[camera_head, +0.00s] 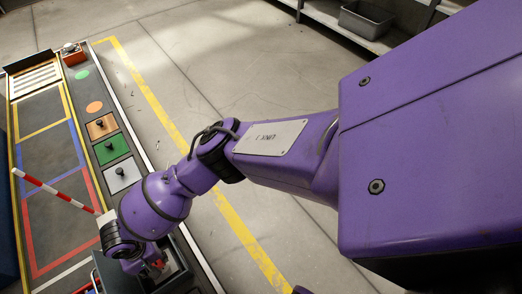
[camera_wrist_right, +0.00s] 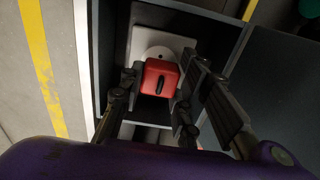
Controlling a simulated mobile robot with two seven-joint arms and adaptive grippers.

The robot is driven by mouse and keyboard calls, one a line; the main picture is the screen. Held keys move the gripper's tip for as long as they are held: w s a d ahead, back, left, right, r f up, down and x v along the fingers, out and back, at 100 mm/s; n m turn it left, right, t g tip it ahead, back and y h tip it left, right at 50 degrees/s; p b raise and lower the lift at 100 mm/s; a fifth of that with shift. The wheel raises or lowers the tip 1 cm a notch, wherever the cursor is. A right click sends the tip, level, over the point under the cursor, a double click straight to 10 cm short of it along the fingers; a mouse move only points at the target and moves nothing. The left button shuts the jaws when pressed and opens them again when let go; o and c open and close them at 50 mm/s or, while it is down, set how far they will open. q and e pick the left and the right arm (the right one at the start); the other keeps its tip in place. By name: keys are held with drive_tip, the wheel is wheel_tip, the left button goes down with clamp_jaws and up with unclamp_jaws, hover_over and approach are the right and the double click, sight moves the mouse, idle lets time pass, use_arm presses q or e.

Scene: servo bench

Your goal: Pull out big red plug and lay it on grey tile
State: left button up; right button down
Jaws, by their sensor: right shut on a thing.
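The big red plug (camera_wrist_right: 160,78) is a rounded red block with a dark slot on its face. It shows between the fingers of my right gripper (camera_wrist_right: 158,83), which is shut on it. Behind it is a white square socket plate (camera_wrist_right: 143,42) with a round face. I cannot tell whether the plug is seated or pulled clear. In the head view my right gripper (camera_head: 156,268) is low at the bench's near end, mostly hidden by my wrist. A pale grey tile (camera_head: 122,184) with a black knob lies just beyond. My left gripper is not in view.
Green (camera_head: 105,157) and orange (camera_head: 96,135) tiles with black knobs line the bench's right side. A red-and-white striped rod (camera_head: 57,191) slants over the red outline. Dark grey box walls (camera_wrist_right: 228,50) stand close around the socket.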

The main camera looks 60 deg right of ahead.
sight(157, 263)
drive_tip(key=shift+s+r+p, duration=0.15)
drive_tip(key=shift+r+p, duration=0.65)
drive_tip(key=shift+r, duration=0.2)
drive_tip(key=shift+s+r+p, duration=0.1)
drive_tip(key=shift+r+p, duration=0.7)
drive_tip(key=shift+r, duration=0.15)
